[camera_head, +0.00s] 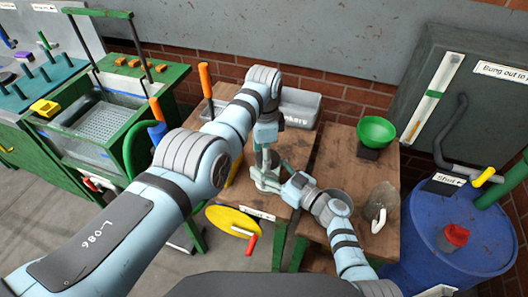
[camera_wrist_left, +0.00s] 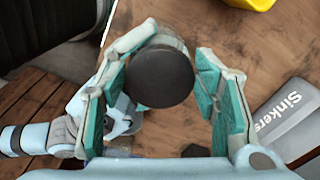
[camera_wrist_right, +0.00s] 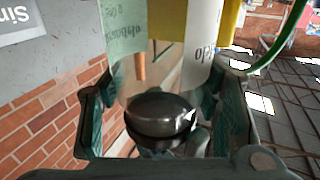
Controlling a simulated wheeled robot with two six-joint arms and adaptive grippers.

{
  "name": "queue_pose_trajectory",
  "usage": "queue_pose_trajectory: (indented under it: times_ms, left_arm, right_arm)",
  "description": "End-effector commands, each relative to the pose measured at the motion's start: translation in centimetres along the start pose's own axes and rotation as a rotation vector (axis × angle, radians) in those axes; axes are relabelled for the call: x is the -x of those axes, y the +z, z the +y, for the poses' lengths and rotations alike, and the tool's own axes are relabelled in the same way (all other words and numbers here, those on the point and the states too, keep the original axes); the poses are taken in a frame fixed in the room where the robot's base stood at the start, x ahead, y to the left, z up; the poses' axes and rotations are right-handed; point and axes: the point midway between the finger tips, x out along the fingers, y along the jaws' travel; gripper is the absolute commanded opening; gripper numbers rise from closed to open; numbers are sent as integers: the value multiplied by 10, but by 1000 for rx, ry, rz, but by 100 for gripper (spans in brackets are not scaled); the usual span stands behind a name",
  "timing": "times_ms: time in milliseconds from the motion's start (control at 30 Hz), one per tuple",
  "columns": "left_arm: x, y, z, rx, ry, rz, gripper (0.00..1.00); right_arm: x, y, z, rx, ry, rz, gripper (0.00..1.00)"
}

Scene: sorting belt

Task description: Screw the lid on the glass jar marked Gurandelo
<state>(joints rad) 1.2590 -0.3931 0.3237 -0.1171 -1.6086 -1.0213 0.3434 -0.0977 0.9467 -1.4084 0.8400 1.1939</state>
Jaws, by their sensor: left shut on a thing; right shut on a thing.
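In the left wrist view a dark round lid (camera_wrist_left: 160,78) sits between the fingers of my left gripper (camera_wrist_left: 165,88), which is shut on it. In the head view my left gripper (camera_head: 268,150) points down over the middle bench, close above my right gripper (camera_head: 268,180). My right gripper, also in its wrist view (camera_wrist_right: 160,118), is shut around the clear glass jar. A white label (camera_wrist_right: 203,35) there shows only the end of a word, like "elo". A dark, shiny round form (camera_wrist_right: 160,113) shows between its fingers. Whether lid and jar touch is hidden.
Behind stands a grey bin (camera_head: 300,106), marked "Sinkers" in the left wrist view (camera_wrist_left: 292,118). A green bowl (camera_head: 376,131) and a clear jug (camera_head: 384,202) stand on the right bench. A blue barrel (camera_head: 455,240) is at the far right. A yellow disc (camera_head: 232,221) hangs at the bench front.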

Motion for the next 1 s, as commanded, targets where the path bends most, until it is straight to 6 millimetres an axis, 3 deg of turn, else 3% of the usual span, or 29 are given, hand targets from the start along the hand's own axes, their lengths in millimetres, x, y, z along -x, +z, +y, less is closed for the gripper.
queue_pose_trajectory:
  times_ms: [367, 400, 500, 833, 1000]
  left_arm:
    - [-7, 0, 2, 169, 0, 1, 48]
    - [-7, 0, 2, 172, 0, 1, 59]
    - [-7, 0, 2, 171, 0, 1, 75]
    - [-6, 0, 2, 169, -1, 2, 75]
    - [14, -1, 2, 170, -2, 3, 75]
  right_arm:
    - [0, 0, 0, 0, 0, 0, 7]
    - [0, 0, 0, 0, 0, 0, 0]
    - [0, 0, 0, 0, 0, 0, 0]
    - [0, 0, 0, 0, 0, 0, 0]
    - [0, 0, 0, 0, 0, 0, 0]
